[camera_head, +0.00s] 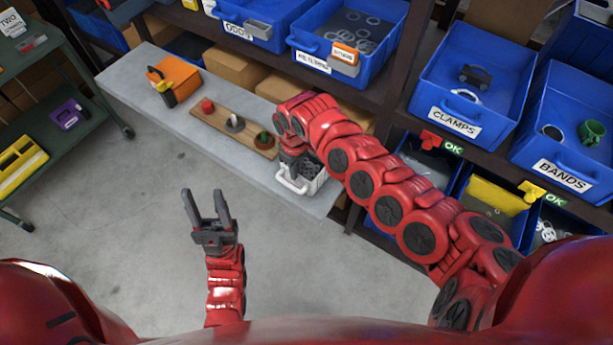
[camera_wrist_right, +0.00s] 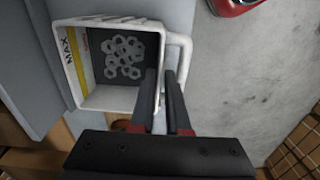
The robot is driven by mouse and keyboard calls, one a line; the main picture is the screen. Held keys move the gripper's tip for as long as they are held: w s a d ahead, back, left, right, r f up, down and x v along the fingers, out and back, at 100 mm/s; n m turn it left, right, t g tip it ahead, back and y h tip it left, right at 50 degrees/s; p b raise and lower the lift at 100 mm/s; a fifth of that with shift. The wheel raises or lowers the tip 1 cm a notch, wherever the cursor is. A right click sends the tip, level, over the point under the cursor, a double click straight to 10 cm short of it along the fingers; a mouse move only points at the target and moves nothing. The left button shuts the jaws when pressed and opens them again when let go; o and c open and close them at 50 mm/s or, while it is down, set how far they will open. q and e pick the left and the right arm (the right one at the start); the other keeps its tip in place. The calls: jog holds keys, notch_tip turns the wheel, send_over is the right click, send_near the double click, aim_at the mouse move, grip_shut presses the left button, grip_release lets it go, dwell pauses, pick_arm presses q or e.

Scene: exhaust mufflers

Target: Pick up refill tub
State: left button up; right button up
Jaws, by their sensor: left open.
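The refill tub (camera_head: 305,184) is a small white open-topped tub with a side handle, standing on the grey bench near its right end. In the right wrist view the tub (camera_wrist_right: 76,78) holds several grey hex nuts and has a yellow MAX strip inside. My right gripper (camera_wrist_right: 162,80) is at the tub's handle side, its two dark fingers close together over the rim by the handle (camera_wrist_right: 187,55). Whether they press on it I cannot tell. In the head view my right arm hides part of the tub. My left gripper (camera_head: 206,194) is open and empty above the floor.
A wooden board (camera_head: 234,128) with pegs and an orange bin (camera_head: 176,80) stand on the bench (camera_head: 140,88). Blue labelled bins (camera_head: 470,80) fill the shelves behind and to the right. A green cart (camera_head: 60,90) is at the left. The floor between is clear.

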aim_at(297, 185)
jog(key=shift+f, duration=0.25)
notch_tip(297, 185, down, 4)
jog(key=shift+w+a+f+p, duration=0.1)
jog(key=shift+a+p, duration=0.05)
jog(key=shift+p, duration=0.6)
jog(key=shift+f, duration=0.5)
grip_shut()
jog(key=shift+w+r, duration=0.1)
dwell(0.5)
